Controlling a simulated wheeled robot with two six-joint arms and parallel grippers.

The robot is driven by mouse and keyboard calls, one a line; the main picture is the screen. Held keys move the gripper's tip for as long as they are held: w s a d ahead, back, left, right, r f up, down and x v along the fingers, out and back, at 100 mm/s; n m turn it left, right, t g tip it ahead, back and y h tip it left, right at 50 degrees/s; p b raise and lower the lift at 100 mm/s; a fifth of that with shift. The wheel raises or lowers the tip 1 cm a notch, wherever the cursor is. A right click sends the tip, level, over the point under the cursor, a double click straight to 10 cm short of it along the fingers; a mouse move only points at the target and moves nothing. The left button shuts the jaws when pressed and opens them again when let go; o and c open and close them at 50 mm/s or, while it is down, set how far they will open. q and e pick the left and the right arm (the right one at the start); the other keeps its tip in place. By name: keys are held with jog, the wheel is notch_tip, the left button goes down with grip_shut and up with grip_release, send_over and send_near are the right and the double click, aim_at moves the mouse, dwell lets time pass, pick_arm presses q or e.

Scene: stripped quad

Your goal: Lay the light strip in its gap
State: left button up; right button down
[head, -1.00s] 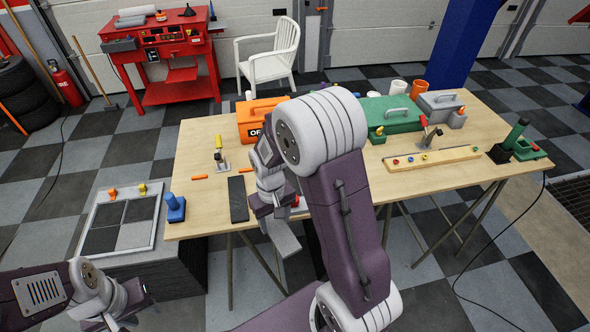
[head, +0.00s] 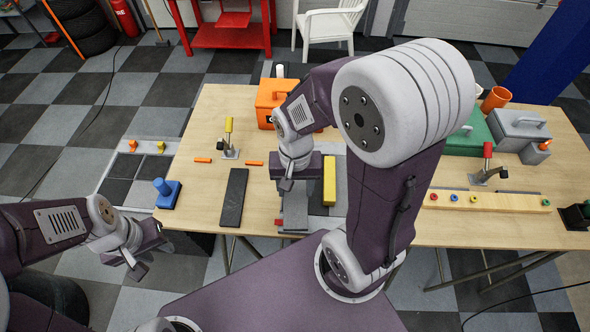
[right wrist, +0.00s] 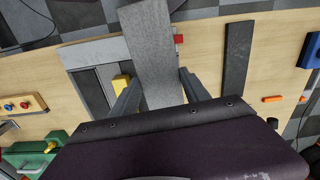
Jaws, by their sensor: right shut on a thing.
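The light grey strip (right wrist: 155,55) is held between the two fingers of my right gripper (right wrist: 160,95). In the head view the strip (head: 294,208) hangs over the front part of the table, left of the yellow block. A grey board with dark recessed channels (right wrist: 92,52) lies below, partly hidden by the strip and gripper; its right part shows in the head view (head: 341,190). I cannot tell whether the strip touches it. A separate dark strip (head: 234,197) lies left on the table. My left gripper (head: 138,250) is off the table's front left; its fingers are unclear.
A yellow block (head: 329,180) stands on the board, and a small red piece (right wrist: 179,39) is beside the strip. An orange toolbox (head: 270,100) stands behind my right arm.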

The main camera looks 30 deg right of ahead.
jog(key=shift+s+a+r+m, duration=0.15)
jog(key=shift+s+r+m, duration=0.1)
jog(key=shift+s, duration=0.25)
jog(key=shift+s+a+r+m, duration=0.1)
jog(key=shift+s+r+m, duration=0.15)
jog(key=shift+s, duration=0.3)
jog(key=shift+w+d+f, duration=0.2)
jog(key=shift+w+d, duration=0.05)
jog(key=w+d+f, duration=0.1)
jog(key=w+f, duration=0.1)
jog(key=w, duration=0.1)
jog(key=w+d+f, duration=0.2)
jog(key=w, duration=0.2)
jog(key=w+d+f, duration=0.2)
jog(key=w+f, duration=0.1)
jog(key=shift+w+p, duration=0.25)
jog(key=shift+p, duration=0.1)
notch_tip(320, 180, down, 4)
jog(key=shift+s+a+r, duration=0.1)
jog(key=shift+s+r, duration=0.05)
jog(key=shift+r, duration=0.05)
jog(key=shift+f, duration=0.15)
jog(key=shift+f, duration=0.2)
